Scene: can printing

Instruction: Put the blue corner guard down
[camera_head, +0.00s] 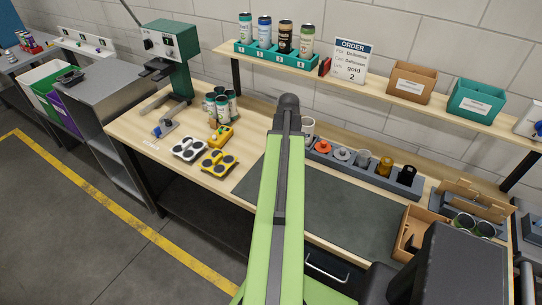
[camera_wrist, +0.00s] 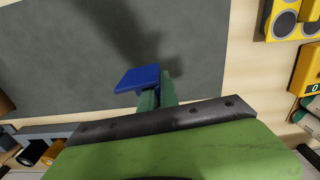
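The blue corner guard (camera_wrist: 138,79) shows in the wrist view at the tips of my gripper (camera_wrist: 157,92). My gripper's two green fingers are close together, with the guard between or against their ends. The guard appears above the dark grey mat (camera_wrist: 60,60), and a shadow falls on the mat beyond it. How high it is above the mat I cannot tell. In the head view my arm hides both the gripper and the guard. The mat (camera_head: 345,215) shows there on the wooden bench to the right of my arm.
A grey holder (camera_head: 322,155) with orange, grey, gold and black parts lines the mat's back edge. A yellow tray (camera_head: 216,163) and a white tray (camera_head: 187,149) stand left. A wooden box (camera_head: 416,222) stands right. A shelf (camera_head: 415,101) runs above. Much of the mat is bare.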

